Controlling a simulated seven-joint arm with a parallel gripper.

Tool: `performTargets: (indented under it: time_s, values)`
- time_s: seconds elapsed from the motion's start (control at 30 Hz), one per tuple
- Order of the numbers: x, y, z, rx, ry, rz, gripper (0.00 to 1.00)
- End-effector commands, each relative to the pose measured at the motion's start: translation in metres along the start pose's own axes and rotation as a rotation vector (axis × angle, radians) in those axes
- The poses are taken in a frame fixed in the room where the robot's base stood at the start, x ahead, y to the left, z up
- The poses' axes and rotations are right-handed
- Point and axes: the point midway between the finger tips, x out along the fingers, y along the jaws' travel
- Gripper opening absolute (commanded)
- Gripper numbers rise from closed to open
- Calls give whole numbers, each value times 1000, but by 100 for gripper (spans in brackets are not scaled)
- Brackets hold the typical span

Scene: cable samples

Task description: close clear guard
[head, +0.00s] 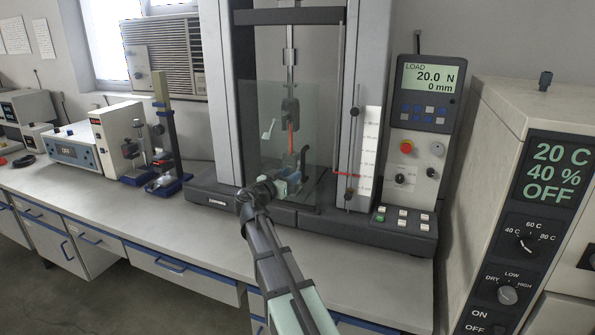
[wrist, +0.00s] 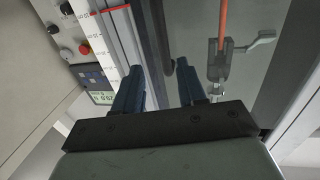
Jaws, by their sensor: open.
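The clear guard (head: 256,102) is a see-through tinted panel in front of the test area of the tall testing machine (head: 219,110). Through it, the orange cable sample (head: 291,142) hangs upright in a grip; the cable (wrist: 224,18) and its grip (wrist: 219,60) also show in the wrist view. My gripper (head: 288,183) is low at the guard. In the wrist view, my gripper (wrist: 161,85) has its two blue fingers apart, with a dark upright bar behind them. I cannot tell whether they touch the guard, nor how far the guard stands from its frame.
A control panel (head: 420,135) reading 20.0 N stands right of the machine, beside a white scale (head: 370,140) with a red marker. A beige chamber (head: 490,140) is at the far right. Smaller instruments (head: 118,135) stand left. The bench front (head: 130,215) is clear.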

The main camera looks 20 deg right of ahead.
Motion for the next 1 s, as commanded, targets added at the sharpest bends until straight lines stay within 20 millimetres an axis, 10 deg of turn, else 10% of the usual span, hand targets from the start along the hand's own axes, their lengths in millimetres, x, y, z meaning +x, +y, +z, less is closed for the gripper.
performTargets:
  time_s: [0.3,1.0]
  values:
    - [-39,1,0,0,0,0,40]
    - [-49,-1,9,-8,-24,-4,40]
